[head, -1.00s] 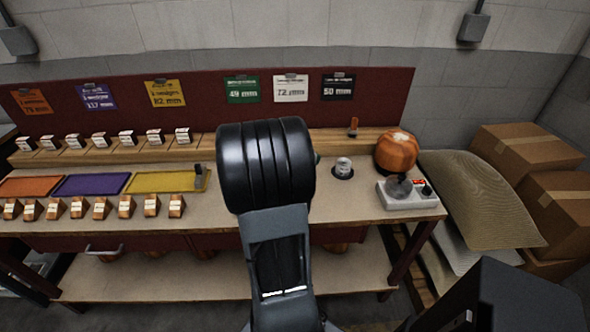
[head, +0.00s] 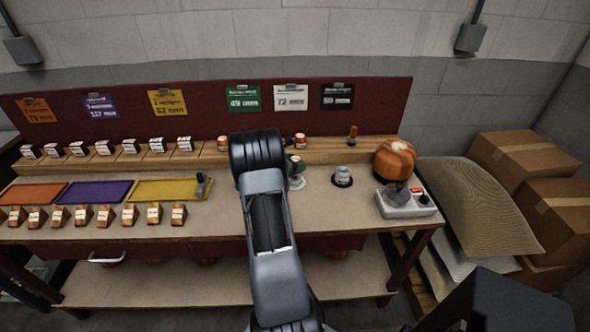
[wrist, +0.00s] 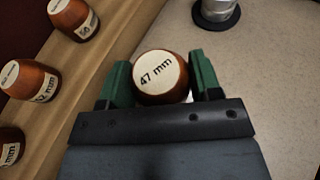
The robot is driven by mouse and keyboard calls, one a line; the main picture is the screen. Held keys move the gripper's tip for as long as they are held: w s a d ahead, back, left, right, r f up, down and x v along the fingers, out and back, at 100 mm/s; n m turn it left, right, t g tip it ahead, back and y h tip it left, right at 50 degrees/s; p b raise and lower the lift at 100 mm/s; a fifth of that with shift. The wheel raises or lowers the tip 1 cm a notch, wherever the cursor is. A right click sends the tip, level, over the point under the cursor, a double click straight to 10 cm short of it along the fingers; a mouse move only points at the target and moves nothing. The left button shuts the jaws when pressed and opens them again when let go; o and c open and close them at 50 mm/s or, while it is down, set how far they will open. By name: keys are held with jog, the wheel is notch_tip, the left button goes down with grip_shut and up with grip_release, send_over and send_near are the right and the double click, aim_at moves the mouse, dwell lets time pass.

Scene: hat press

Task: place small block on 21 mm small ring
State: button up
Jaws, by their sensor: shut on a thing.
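My gripper (wrist: 160,85) has green fingers and is shut on a small rounded brown block (wrist: 172,87), whose pale top reads "47 mm" in the wrist view. In the head view the held block (head: 296,158) shows partly beside my arm, above the bench and close to a grey metal piece (head: 297,182). Another grey metal piece (head: 343,177) stands on a dark round pad to the right. It shows cut off at the top of the wrist view (wrist: 214,8). No 21 mm marking is readable, so I cannot tell which is the 21 mm small ring.
Several similar brown blocks (wrist: 30,80) stand on the wooden shelf left in the wrist view. Coloured trays (head: 95,190) lie left. Bench front between trays and box is mostly clear.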

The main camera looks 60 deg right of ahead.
notch_tip(320, 180, down, 3)
jog(key=shift+w+d+p, duration=0.15)
jog(key=shift+p, duration=0.3)
jog(key=shift+f, duration=0.3)
jog(key=shift+f+b, duration=0.25)
jog(key=shift+b, duration=0.1)
jog(key=o, duration=1)
jog(key=shift+r, duration=0.1)
jog(key=shift+c, duration=0.2)
